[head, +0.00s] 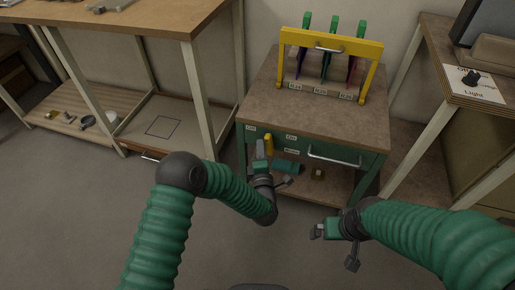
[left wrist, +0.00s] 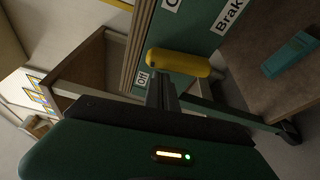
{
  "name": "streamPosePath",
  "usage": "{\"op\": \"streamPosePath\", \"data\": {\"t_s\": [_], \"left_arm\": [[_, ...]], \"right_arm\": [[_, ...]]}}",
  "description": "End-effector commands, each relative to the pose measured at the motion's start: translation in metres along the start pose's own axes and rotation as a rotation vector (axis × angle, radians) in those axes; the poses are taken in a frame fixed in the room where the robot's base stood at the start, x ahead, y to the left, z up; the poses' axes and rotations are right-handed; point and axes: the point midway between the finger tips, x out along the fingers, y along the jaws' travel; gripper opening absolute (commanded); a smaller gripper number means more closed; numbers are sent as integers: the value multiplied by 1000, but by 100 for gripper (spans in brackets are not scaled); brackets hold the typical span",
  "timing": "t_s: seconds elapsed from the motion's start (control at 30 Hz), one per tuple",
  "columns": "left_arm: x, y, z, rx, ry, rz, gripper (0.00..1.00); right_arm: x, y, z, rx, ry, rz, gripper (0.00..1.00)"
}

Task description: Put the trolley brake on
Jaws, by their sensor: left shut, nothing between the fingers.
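The trolley (head: 262,98) has a brown top and a green front. Its yellow brake lever (head: 269,145) stands roughly upright on the front, between the "Off" label (head: 251,129) and the "On" label (head: 291,137). A "Brake" label (head: 292,151) is to its right. In the left wrist view the yellow lever (left wrist: 180,63) lies close to the "Off" label (left wrist: 143,78). My left gripper (head: 261,149) is shut and empty, just left of the lever; I cannot tell whether it touches. My right gripper (head: 317,231) hangs in front of the trolley, its jaws unclear.
A yellow frame (head: 331,43) with green-topped pieces stands on the trolley. A drawer handle (head: 334,157) is right of the lever. A green item (head: 287,167) lies on the lower shelf. A workbench (head: 110,14) stands left, and another table (head: 445,60) right.

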Motion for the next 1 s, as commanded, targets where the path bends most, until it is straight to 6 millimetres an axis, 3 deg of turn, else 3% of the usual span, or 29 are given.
{"op": "streamPosePath", "data": {"t_s": [0.5, 1.0], "left_arm": [[-8, 4, 22, 386, -2, 137, 0], [-10, 2, 28, 384, -2, 135, 0]], "right_arm": [[-1, 0, 0, 0, 0, 0, 100], [-1, 0, 0, 0, 0, 0, 100]]}}
